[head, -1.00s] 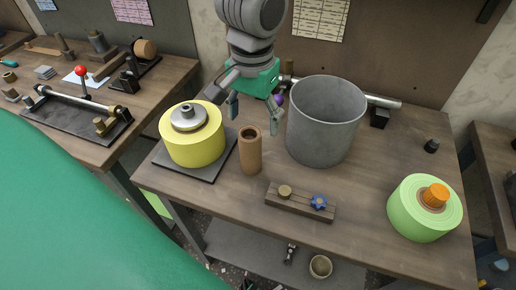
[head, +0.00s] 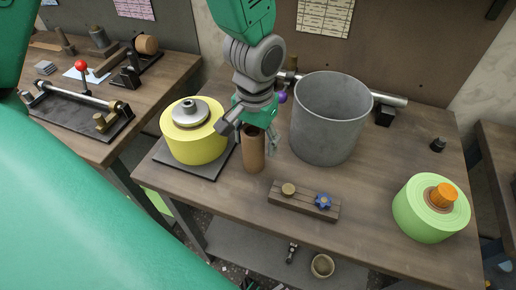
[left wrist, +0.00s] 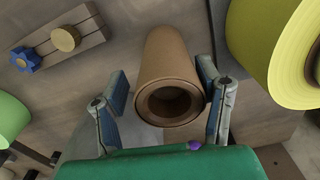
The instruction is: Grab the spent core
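The spent core, a brown cardboard tube (head: 253,156), stands upright on the workbench between the yellow roll (head: 192,138) and the grey bin (head: 325,122). My left gripper (head: 251,138) is above it, pointing down, with a finger on each side of the tube's top. In the left wrist view the tube (left wrist: 168,75) shows its hollow end between the open fingers of my left gripper (left wrist: 163,82). The right-hand finger there is very close to the tube; whether it touches I cannot tell. A gap shows at the left-hand finger. My right gripper is not in view.
The yellow roll sits on a dark plate (head: 200,173) left of the tube. A wooden block with a brass knob and blue star knob (head: 305,202) lies in front. A green roll with an orange plug (head: 430,210) stands at right. Bare bench lies between.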

